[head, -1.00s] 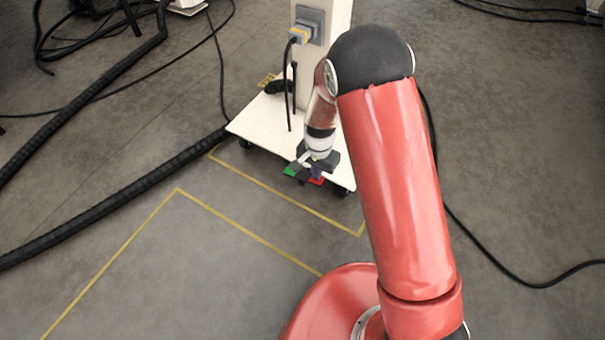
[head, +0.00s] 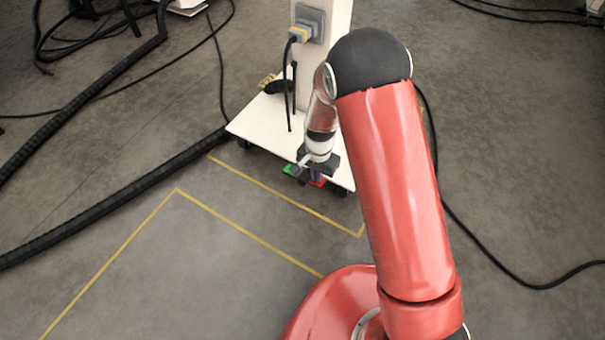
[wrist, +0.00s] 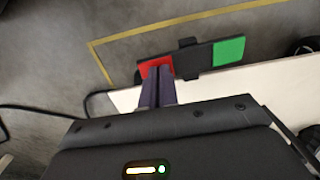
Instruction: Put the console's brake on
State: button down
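The console is a white base plate (head: 262,130) with a white column (head: 320,80). Its brake is a flat pedal bar at the front edge, with a green pad (head: 290,170) at one end and a red pad (head: 319,184) at the other. In the wrist view the green pad (wrist: 229,50) is at the right and the red pad (wrist: 155,69) at the left, with a dark middle. My gripper (wrist: 157,72) has its purple fingers together, with nothing seen between them. The fingertips overlap the red pad; I cannot tell whether they touch it. The gripper partly hides the pedal in the head view.
Yellow floor tape (head: 240,225) runs in front of the console. A thick black hose (head: 110,195) reaches the base from the left. Black cables (head: 490,255) lie at the right and back. The floor in front is clear.

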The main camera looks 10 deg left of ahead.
jog(key=shift+f, duration=0.55)
jog(key=shift+r, duration=0.1)
jog(key=shift+r+p, duration=2.45)
jog(key=shift+r, duration=1)
jog(key=shift+r, duration=0.1)
jog(key=s+d+r+n+t+p, duration=0.1)
jog(key=d+r, duration=0.3)
jog(key=r, duration=0.5)
jog(key=s+d+r+t+y+p, duration=0.1)
jog(key=s+d+r+p, duration=0.15)
jog(key=r, duration=0.65)
jog(key=d+r+n+p, duration=0.1)
jog(key=d+r, duration=0.3)
jog(key=r, duration=0.5)
jog(key=s+d+r+n+t+p, duration=0.1)
jog(key=s+d+r+p, duration=0.1)
jog(key=s+d+r, duration=0.3)
jog(key=s+d+r+n+t+h+p, duration=0.1)
jog(key=s+d+r, duration=0.4)
jog(key=s+r, duration=0.5)
jog(key=shift+s+d+t+p, duration=0.25)
jog(key=shift+s+t+p, duration=0.25)
jog(key=shift+s+t, duration=0.5)
